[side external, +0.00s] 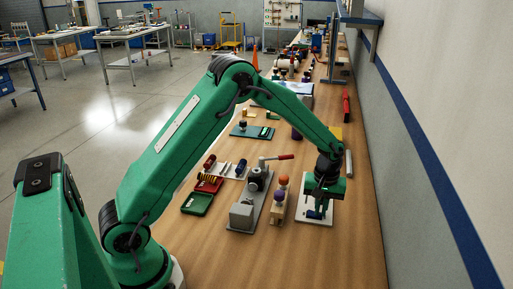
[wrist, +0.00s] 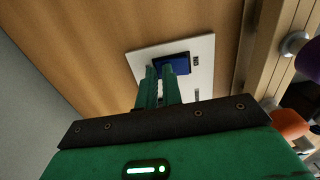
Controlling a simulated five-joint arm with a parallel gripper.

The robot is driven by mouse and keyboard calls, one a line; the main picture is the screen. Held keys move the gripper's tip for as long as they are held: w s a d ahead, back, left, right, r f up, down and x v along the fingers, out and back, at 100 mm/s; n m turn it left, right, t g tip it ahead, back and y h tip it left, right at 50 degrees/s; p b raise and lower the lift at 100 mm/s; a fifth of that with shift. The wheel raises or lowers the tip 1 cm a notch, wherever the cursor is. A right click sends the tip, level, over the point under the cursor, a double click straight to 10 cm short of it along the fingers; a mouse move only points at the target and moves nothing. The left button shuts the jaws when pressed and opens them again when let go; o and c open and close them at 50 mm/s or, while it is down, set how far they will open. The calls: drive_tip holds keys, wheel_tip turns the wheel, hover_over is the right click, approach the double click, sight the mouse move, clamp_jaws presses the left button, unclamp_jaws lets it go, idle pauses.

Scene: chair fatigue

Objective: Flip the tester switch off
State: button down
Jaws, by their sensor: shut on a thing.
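The tester switch is a dark blue block (side external: 313,214) on a white base plate (side external: 326,221), on the wooden bench near the wall side. In the wrist view the blue block (wrist: 181,62) sits at the fingertips, with the white plate (wrist: 204,48) around it. My gripper (side external: 318,207) points down over the plate; in the wrist view its two green fingers (wrist: 160,76) are close together against the blue block. It is shut on the switch. The fingers hide part of the block, and I cannot tell which way the switch is set.
Left of the plate stand a holder with orange and purple knobs (side external: 279,207) and a grey fixture (side external: 242,216) with a red-handled lever (side external: 279,157). Farther left are a green tray (side external: 197,204) and a red tray (side external: 209,184). The bench front is clear.

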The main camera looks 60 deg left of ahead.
drive_tip(key=shift+s+a+f, duration=0.2)
drive_tip(key=shift+s+f, duration=0.1)
drive_tip(key=shift+f, duration=0.25)
drive_tip(key=shift+s+a+r, duration=0.2)
drive_tip(key=shift+s+a, duration=0.25)
drive_tip(key=shift+a, duration=0.05)
drive_tip(key=shift+r, duration=0.1)
wheel_tip(320, 180, up, 15)
drive_tip(key=shift+w+f, duration=0.2)
drive_tip(key=shift+w, duration=0.1)
drive_tip(key=shift+d, duration=0.1)
